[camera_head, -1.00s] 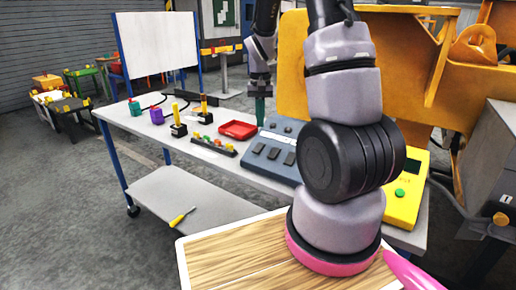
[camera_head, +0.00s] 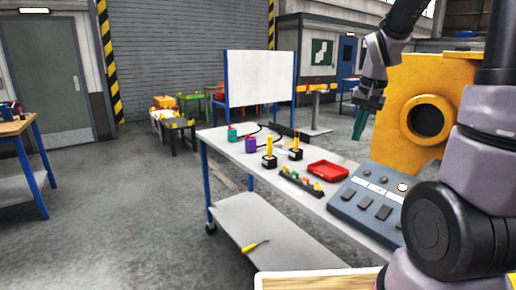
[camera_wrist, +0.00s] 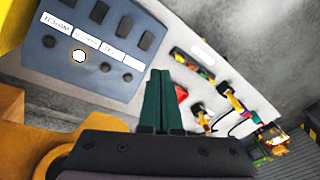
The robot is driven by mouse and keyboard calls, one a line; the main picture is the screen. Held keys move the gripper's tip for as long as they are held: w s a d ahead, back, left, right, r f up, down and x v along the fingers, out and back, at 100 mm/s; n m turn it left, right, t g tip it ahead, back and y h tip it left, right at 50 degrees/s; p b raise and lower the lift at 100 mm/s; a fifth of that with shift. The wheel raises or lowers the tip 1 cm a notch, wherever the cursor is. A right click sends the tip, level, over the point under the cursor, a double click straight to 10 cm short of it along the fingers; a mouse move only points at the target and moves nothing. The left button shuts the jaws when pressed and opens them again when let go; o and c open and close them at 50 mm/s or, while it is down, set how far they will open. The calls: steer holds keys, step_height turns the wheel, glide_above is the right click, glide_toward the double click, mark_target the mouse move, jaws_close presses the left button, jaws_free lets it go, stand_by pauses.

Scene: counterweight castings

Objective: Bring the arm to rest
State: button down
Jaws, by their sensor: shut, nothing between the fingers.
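My arm rises at the right of the head view and bends over, with my gripper (camera_head: 368,98) high up at the upper right, in front of the yellow casting. In the wrist view my gripper's two green fingers (camera_wrist: 164,100) are shut together with nothing between them. They hang above the table (camera_head: 228,148), apart from everything on it.
The table carries a red tray (camera_head: 328,171), a rail of small coloured pieces (camera_head: 300,183) and black-and-yellow tools (camera_head: 270,160). A yellow casting (camera_head: 400,100) stands behind my gripper. A whiteboard (camera_head: 260,78) stands beyond. A screwdriver (camera_head: 255,247) lies on the lower shelf.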

steer(key=s+a+r+t, duration=0.2)
steer(key=s+r, duration=0.4)
steer(key=s, duration=0.1)
steer(key=s+a+r+t+y, duration=0.1)
steer(key=s+a+r+t, duration=0.1)
steer(key=s+r, duration=0.5)
steer(key=shift+s+a+n+t, duration=0.4)
steer(key=shift+s+a, duration=0.05)
steer(key=shift+s, duration=0.2)
